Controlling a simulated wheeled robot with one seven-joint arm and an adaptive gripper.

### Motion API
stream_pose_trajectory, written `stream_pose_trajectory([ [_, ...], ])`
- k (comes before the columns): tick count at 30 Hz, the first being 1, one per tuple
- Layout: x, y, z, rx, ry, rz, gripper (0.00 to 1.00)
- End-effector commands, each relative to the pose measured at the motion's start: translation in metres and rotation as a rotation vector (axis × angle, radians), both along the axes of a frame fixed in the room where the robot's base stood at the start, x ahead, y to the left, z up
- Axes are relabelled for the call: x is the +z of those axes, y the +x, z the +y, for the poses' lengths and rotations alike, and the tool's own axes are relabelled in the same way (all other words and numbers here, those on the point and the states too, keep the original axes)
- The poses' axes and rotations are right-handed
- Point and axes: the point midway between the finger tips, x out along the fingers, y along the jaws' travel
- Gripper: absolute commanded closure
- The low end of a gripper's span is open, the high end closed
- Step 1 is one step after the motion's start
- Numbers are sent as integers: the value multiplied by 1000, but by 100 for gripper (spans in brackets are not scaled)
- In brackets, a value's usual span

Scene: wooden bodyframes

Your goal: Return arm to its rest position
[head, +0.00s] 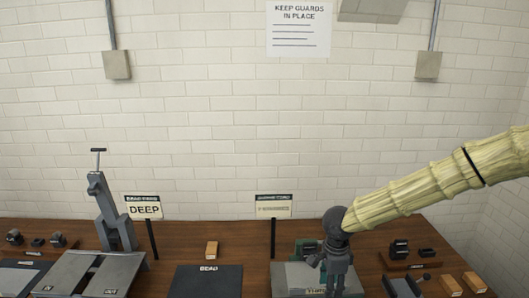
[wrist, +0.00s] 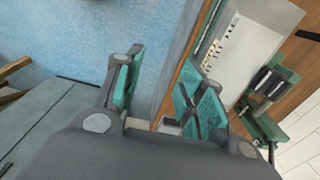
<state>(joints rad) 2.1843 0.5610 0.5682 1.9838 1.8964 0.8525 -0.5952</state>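My arm (head: 430,185), clad in straw-coloured ribbed covering, reaches in from the right in the head view. My gripper (head: 335,280) hangs down at its end, over the front of a grey plate with a green device behind it. In the wrist view my gripper (wrist: 160,88) has its two teal-padded fingers apart, with no held object visible between them. The table's wooden edge shows beyond the gap. The green device (wrist: 270,90) stands to the right of the fingers there. The fingertips are small and partly unclear in the head view.
A grey lever press (head: 112,215) stands at left beside a "DEEP" sign (head: 144,208). A dark mat marked "BEAD" (head: 205,283) has a wooden block (head: 211,249) behind it. Black pieces (head: 400,248) and wooden blocks (head: 475,282) lie at right.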

Motion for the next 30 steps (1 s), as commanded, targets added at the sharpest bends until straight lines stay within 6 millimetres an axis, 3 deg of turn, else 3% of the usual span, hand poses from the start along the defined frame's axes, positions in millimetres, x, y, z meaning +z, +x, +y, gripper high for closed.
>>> stream_pose_trajectory([
  [8, -51, -15, -11, 85, -85, -11, 61],
  [14, -90, -37, -21, 180, -160, -31, 61],
  [17, -120, -48, -28, 249, -202, -39, 61],
  [23, -197, -81, -41, 464, -291, -58, 61],
  [30, -274, -137, -46, 753, -321, -75, 61],
])
